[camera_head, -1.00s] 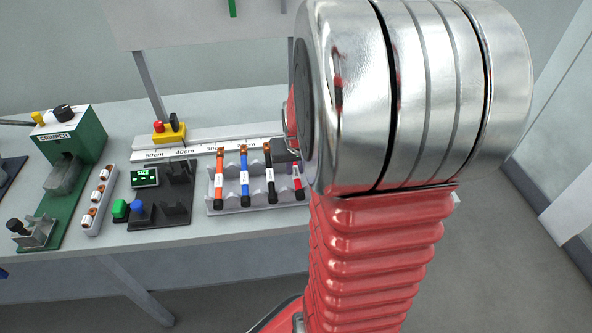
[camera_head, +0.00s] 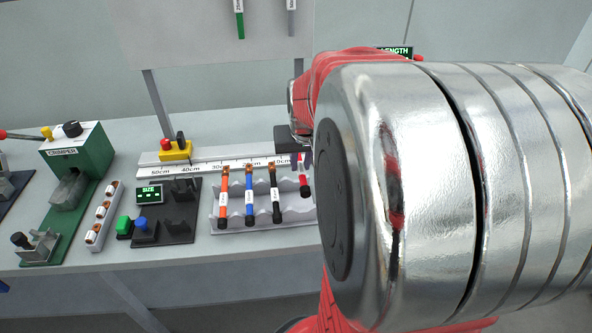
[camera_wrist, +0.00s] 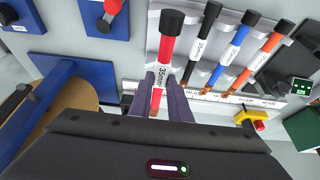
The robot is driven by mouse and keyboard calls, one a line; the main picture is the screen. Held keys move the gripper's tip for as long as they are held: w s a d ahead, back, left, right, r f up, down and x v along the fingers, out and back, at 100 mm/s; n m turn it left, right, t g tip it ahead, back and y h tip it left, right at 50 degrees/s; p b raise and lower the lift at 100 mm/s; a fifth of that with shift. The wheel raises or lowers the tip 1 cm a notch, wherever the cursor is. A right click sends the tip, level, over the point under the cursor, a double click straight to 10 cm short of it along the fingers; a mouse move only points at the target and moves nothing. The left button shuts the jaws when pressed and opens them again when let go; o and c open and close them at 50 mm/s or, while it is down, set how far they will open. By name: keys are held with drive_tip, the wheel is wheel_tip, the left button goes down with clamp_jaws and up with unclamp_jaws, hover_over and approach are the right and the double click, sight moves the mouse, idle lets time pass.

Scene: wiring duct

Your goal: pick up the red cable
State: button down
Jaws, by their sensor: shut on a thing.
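The red cable (camera_wrist: 165,48) has a black end and a white size label, and it is between the two fingers of my gripper (camera_wrist: 166,100) in the wrist view. My gripper is shut on it. In the head view, the red cable (camera_head: 304,183) shows at the right end of the grey rack (camera_head: 238,212), with its black end higher than those of the other cables, so it looks raised from the rack. In the head view my gripper (camera_head: 300,152) is partly hidden behind my arm.
Orange (camera_head: 224,196), blue (camera_head: 249,196) and black (camera_head: 275,194) cables lie in the rack. A ruler rail (camera_head: 215,165) runs behind it. The size tester (camera_head: 178,225), copper lug tray (camera_head: 104,215) and green crimper (camera_head: 90,155) stand to the left. Blue-based devices (camera_wrist: 55,80) show in the wrist view.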

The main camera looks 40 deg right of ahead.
drive_tip(key=shift+r, duration=0.5)
drive_tip(key=shift+w, duration=0.1)
drive_tip(key=w+a+f+n+y, duration=0.1)
drive_tip(key=w+a+n, duration=0.1)
drive_tip(key=w+a, duration=0.4)
drive_tip(key=w+a+f+n, duration=0.2)
drive_tip(key=w+a, duration=0.4)
drive_tip(key=a, duration=0.6)
drive_tip(key=w+a+f+n+t+y, duration=0.1)
drive_tip(key=w+a+f+n, duration=0.1)
drive_tip(key=w+a, duration=0.4)
drive_tip(key=a, duration=0.3)
drive_tip(key=shift+n+y, duration=0.3)
drive_tip(key=shift+n, duration=0.1)
drive_tip(key=shift+f, duration=0.1)
